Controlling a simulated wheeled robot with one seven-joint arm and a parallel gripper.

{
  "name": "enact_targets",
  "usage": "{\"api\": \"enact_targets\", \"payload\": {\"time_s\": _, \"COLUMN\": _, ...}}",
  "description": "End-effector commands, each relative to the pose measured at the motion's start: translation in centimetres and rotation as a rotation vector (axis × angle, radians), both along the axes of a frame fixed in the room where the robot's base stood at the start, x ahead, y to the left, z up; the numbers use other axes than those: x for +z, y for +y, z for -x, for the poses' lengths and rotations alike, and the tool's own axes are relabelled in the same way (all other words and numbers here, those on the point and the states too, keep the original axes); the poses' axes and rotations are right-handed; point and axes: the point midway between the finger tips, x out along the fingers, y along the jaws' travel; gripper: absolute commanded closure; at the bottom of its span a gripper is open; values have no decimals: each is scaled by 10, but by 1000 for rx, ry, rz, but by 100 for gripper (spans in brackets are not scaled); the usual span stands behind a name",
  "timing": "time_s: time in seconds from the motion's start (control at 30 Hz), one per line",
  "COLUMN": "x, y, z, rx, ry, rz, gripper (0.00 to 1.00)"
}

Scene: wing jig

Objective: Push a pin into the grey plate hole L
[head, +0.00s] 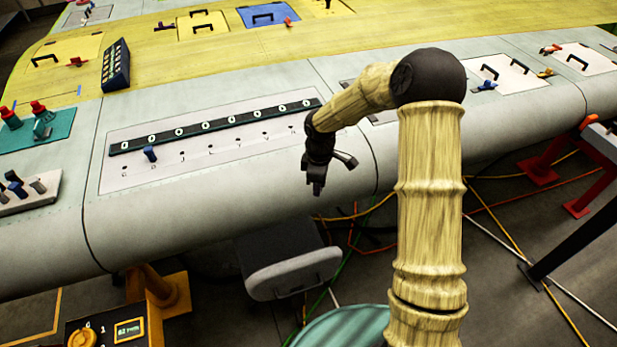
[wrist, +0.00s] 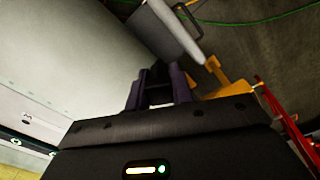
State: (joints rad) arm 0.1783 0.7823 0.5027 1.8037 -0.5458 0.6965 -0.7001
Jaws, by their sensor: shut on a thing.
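The grey plate (head: 240,149) lies on the wing's curved front, with a row of small labelled holes below a dark strip of white rings.
A pale holder (head: 32,193) with blue and grey pins stands at far left, below a teal tray (head: 52,130) with red-topped items. A dark box (head: 116,66) sits behind the plate. A grey seat-like block (head: 293,274) is below the wing's edge.

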Motion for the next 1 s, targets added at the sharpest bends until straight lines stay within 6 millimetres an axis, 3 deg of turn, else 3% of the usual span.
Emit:
{"api": "enact_targets", "payload": {"time_s": 0.1, "x": -23, "y": -15, "z": 1, "rx": -224, "ry": 4, "rz": 1, "gripper": 100}}
{"api": "enact_targets", "payload": {"time_s": 0.6, "x": -98, "y": -75, "z": 10, "rx": -1144, "ry": 5, "rz": 7, "gripper": 100}}
{"api": "enact_targets", "payload": {"time_s": 0.8, "x": -109, "y": -85, "z": 13, "rx": -1320, "ry": 3, "rz": 7, "gripper": 100}}
{"api": "enact_targets", "payload": {"time_s": 1.0, "x": -109, "y": -86, "z": 13, "rx": -1333, "ry": 2, "rz": 6, "gripper": 100}}
